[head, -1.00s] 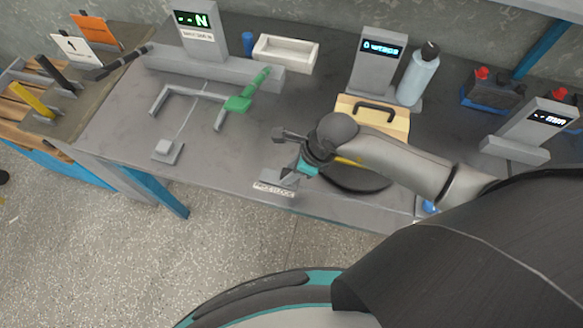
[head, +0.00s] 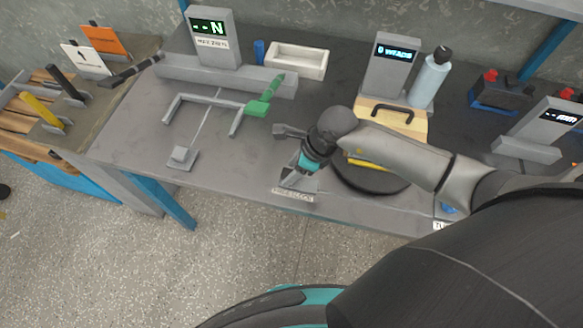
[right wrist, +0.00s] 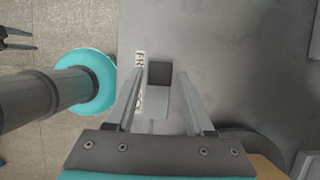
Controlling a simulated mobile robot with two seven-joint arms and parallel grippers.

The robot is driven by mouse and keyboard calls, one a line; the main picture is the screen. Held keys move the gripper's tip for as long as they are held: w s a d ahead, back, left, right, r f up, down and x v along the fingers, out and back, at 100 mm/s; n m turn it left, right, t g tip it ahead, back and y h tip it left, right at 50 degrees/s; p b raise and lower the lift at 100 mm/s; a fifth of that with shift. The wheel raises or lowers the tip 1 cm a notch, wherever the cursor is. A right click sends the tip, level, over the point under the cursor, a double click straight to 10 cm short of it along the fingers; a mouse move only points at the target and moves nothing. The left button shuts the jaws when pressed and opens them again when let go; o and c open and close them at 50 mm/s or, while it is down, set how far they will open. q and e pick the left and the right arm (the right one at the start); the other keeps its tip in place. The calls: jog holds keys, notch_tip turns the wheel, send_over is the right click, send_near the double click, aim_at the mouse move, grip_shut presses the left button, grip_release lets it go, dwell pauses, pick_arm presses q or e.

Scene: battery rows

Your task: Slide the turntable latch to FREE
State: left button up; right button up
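The dark round turntable (head: 372,186) is at the table's front edge, partly hidden by my right arm. A small label plate (head: 292,195) sits at the edge left of it. In the right wrist view the label (right wrist: 139,65) shows "FR"; the rest is hidden behind a finger. The latch, a dark square block (right wrist: 160,73) with a lighter grey part below it, stands beside the label. My right gripper (right wrist: 160,80) is open, its fingers apart on either side of the block with small gaps. The head view shows the right gripper (head: 297,180) pointing down there.
A tan box with a dark handle (head: 392,120) stands behind my right wrist, near a bottle (head: 430,78). A grey frame with a green lever (head: 264,103) is to the left. The table between the frame and the label is mostly bare.

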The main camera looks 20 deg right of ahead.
jog(key=shift+o, duration=1.1)
jog(key=p+v, duration=0.1)
jog(key=v, duration=1.4)
jog(key=shift+s+d+r, duration=0.1)
